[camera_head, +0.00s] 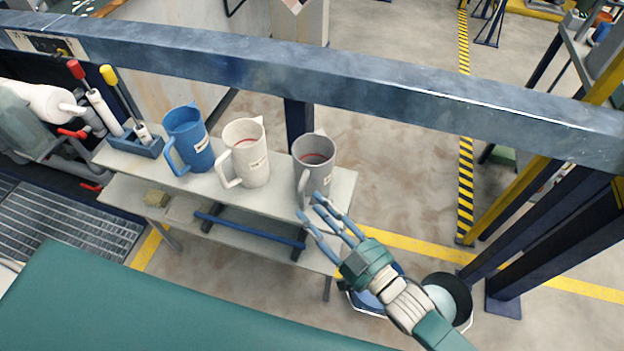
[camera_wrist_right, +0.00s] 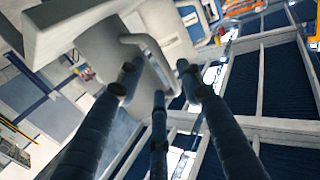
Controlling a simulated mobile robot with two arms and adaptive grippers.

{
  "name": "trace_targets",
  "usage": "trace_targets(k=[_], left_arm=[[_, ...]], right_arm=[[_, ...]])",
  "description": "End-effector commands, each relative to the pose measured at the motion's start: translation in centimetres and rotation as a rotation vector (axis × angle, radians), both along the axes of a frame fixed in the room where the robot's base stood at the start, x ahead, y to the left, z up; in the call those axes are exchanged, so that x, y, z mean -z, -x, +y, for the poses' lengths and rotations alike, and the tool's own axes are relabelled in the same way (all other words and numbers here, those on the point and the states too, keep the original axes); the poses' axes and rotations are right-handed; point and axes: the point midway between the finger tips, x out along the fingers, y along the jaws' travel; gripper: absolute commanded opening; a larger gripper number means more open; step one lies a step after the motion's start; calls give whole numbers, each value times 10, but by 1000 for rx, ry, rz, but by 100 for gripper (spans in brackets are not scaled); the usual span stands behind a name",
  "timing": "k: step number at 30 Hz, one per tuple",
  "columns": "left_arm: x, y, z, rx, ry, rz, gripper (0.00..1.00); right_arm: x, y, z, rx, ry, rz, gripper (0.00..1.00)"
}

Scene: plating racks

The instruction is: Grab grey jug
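The grey jug (camera_head: 318,152) stands upright at the right end of the grey shelf (camera_head: 276,199), with its handle facing the front left. Something red shows inside it. My right gripper (camera_head: 313,206) is open, its blue fingers spread beside the jug's lower part and handle. In the right wrist view the fingers (camera_wrist_right: 157,78) are apart, with a pale handle shape (camera_wrist_right: 148,44) just beyond and between their tips. I cannot tell whether any finger touches the jug. My left gripper is not in view.
A white jug (camera_head: 250,160) and a blue jug (camera_head: 190,140) stand left of the grey one. A blue holder (camera_head: 137,143) with tools stands at the shelf's left end. Buckets (camera_head: 448,300) stand on the floor below my right arm.

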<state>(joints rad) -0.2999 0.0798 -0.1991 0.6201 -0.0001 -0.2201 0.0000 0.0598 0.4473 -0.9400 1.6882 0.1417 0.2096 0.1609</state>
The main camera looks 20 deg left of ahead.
Motion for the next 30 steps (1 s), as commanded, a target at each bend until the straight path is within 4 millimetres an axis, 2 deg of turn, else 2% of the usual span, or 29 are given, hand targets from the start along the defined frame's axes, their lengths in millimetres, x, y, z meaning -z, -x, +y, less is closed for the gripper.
trace_targets(k=[5, 9, 17, 19, 23, 30], left_arm=[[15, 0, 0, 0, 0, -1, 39], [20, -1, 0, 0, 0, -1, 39], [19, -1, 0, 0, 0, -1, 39], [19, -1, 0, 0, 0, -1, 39], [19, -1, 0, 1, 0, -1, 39], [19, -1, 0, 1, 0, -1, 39]], right_arm=[[1, -14, 25, 0, -3, -4, 37], [0, -23, 37, 0, -2, -3, 37], [-1, -24, 39, 0, 1, -1, 37], [-1, -24, 39, 0, 1, -1, 27], [-1, -24, 39, 0, 1, -1, 1], [-2, -24, 39, 0, -1, -3, 0]])
